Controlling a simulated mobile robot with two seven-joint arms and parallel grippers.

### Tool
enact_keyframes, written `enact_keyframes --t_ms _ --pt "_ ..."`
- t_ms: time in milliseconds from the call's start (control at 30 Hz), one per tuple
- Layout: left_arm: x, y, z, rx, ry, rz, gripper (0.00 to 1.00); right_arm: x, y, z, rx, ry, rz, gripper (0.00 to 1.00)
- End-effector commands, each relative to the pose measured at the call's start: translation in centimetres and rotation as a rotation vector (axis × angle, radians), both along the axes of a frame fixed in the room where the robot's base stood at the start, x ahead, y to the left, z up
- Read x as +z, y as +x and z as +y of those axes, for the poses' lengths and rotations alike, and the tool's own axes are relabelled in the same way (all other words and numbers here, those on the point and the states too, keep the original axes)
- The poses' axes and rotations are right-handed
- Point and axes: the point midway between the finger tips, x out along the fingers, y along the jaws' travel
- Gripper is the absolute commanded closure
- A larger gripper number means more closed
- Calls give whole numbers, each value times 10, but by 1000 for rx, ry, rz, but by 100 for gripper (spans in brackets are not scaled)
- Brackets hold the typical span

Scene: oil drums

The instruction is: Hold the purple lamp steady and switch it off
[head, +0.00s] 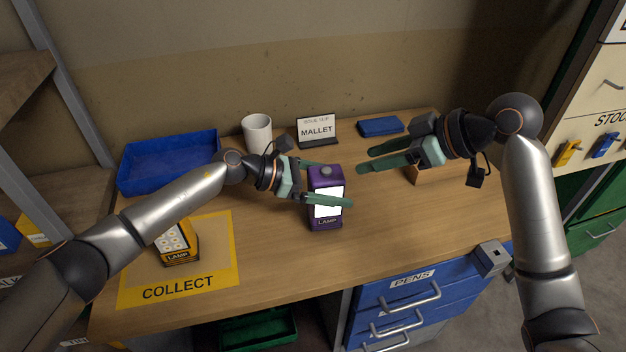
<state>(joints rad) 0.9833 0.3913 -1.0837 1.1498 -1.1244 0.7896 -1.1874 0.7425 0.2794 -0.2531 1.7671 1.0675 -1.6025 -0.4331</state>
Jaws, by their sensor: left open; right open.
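The purple lamp (324,219) stands upright on the wooden table, its white front panel bright and a grey round button (325,171) on its top. My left gripper (335,183) is open around the lamp, one finger passing in front of its panel and the other behind it. I cannot tell whether the fingers touch it. My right gripper (363,160) is open and empty, to the right of the lamp's top, its fingers pointing left. The gap between the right fingertips and the lamp is small in the picture.
A blue tray (140,182), white mug (257,130), MALLET sign (317,131) and blue case (380,126) are at the back. A wooden block (428,177) is partly hidden behind my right gripper. The front-middle tabletop is clear.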

Motion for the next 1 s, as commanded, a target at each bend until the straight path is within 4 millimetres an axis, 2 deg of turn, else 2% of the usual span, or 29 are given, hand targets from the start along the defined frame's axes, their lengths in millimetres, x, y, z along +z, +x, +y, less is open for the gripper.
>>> enact_keyframes --t_ms 133,467,1000 --pt "-4 2 -10 0 0 -1 0 0 0 0 0 0 0 50" --pt "-5 3 -12 1 0 -1 0 0 0 0 0 0 0 50" --pt "-5 3 -12 0 0 0 61 0 0 0 0 0 0 50"
